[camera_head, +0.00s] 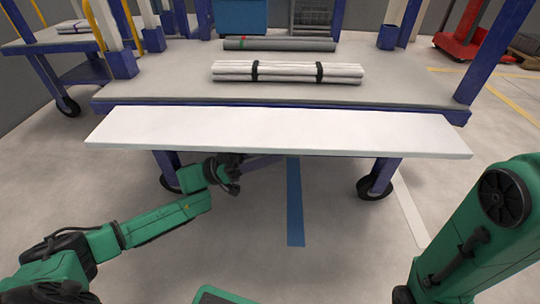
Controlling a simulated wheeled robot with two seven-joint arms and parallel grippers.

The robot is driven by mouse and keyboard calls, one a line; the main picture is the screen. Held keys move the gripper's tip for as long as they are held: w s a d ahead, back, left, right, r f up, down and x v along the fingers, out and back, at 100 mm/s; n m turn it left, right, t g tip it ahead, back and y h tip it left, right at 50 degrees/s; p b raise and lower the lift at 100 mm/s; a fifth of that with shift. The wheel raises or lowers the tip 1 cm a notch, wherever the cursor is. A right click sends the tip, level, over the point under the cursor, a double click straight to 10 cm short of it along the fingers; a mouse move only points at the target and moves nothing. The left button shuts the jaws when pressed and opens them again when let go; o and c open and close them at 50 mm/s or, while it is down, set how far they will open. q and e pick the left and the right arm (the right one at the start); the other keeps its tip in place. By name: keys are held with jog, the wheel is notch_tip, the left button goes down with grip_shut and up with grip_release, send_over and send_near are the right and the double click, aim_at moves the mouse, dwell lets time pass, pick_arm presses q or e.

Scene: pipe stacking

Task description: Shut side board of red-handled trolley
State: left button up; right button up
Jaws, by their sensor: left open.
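The trolley (140,98) stands in front of me, with a grey deck, blue posts and black wheels. Its side board (280,131) is a long white panel that sticks out toward me along the near edge, lowered and roughly level. My left gripper (232,180) is open just under the board's near edge, left of the middle; its fingers are dark and partly hidden by the board, and I cannot tell whether they touch it. My right arm comes in at the lower right, but its gripper is out of view. No red handle can be made out on this trolley.
A strapped bundle of white pipes (288,72) and a dark grey pipe (280,44) lie on the deck. A blue bin (240,17) stands behind. A red pallet jack (470,38) is at the back right. The floor before the trolley is clear, with a blue stripe (295,205).

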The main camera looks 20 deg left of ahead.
pick_arm(q)
grip_shut()
dwell(1.4)
